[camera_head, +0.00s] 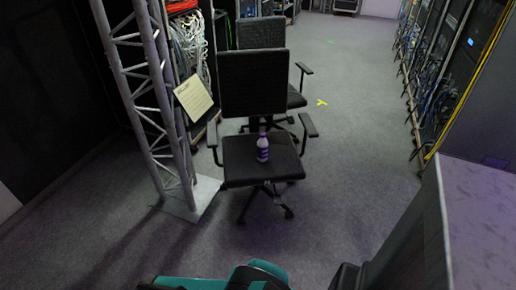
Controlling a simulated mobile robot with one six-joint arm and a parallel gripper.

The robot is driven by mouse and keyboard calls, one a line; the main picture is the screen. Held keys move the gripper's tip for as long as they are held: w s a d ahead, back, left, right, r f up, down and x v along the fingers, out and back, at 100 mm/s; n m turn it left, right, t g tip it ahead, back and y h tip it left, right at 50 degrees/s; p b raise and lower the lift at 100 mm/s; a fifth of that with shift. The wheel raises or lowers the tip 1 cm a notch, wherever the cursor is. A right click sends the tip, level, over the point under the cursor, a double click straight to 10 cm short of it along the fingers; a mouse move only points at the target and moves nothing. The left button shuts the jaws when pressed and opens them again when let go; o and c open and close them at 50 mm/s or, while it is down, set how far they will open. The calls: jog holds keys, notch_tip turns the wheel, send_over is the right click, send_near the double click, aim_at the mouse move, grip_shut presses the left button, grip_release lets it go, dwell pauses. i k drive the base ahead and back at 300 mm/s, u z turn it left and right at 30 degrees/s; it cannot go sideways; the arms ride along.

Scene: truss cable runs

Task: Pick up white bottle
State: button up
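A small white bottle (262,150) with a purple band stands upright on the black seat of an office chair (279,169), in the middle of the head view. The chair's backrest (253,84) rises behind the bottle. Teal and black parts of my own body show at the bottom edge, well apart from the chair. My gripper's fingers cannot be made out in this view.
A second chair (262,34) is behind. Cabled racks (440,75) line the right. Carpet (345,140) right of the chair is clear.

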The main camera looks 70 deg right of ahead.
aim_at(262, 143)
jog(key=z, duration=0.05)
jog(key=i, duration=0.85)
jog(key=z, duration=1)
jog(key=k, duration=0.95)
jog(key=u, duration=0.1)
jog(key=i, duration=0.15)
jog(key=z, duration=0.05)
